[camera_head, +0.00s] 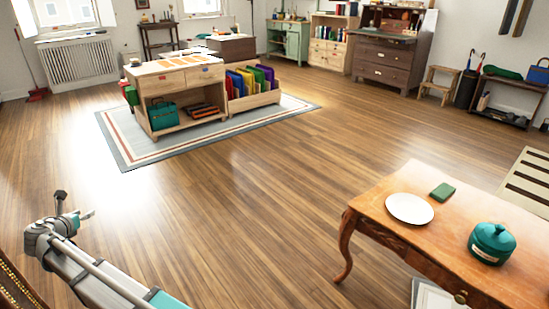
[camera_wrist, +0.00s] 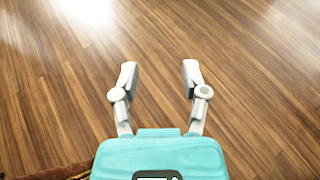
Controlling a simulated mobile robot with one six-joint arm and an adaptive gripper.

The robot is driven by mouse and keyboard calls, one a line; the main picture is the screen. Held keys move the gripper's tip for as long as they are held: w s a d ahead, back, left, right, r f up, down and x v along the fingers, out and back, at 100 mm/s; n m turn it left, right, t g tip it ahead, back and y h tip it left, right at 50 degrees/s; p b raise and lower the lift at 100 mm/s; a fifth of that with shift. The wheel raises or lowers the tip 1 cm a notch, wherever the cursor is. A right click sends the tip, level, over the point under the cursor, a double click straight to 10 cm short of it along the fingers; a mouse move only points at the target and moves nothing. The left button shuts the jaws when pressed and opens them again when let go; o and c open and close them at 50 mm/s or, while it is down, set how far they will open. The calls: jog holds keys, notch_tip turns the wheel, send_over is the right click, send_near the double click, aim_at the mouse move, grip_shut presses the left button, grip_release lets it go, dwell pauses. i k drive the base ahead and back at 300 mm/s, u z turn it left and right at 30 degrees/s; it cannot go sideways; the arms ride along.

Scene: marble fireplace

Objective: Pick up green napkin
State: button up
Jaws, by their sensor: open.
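A small folded green napkin (camera_head: 442,192) lies on the wooden table (camera_head: 372,205) at the lower right of the head view, just behind a white plate. My gripper (camera_head: 84,216) is at the lower left of the head view, over bare floor and far to the left of the table. In the wrist view my gripper (camera_wrist: 158,78) has its two fingers apart with nothing between them. The napkin is not in the wrist view.
Wide clear floor (camera_head: 230,200) lies between my arm and the table. A low wooden shelf unit (camera_head: 165,82) stands on a rug (camera_head: 134,156) farther back.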

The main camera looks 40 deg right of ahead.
aim_at(443, 191)
jog(key=z, duration=0.05)
jog(key=k, duration=1.65)
jog(key=z, duration=1.05)
jog(key=i, duration=0.5)
jog(key=z, duration=0.05)
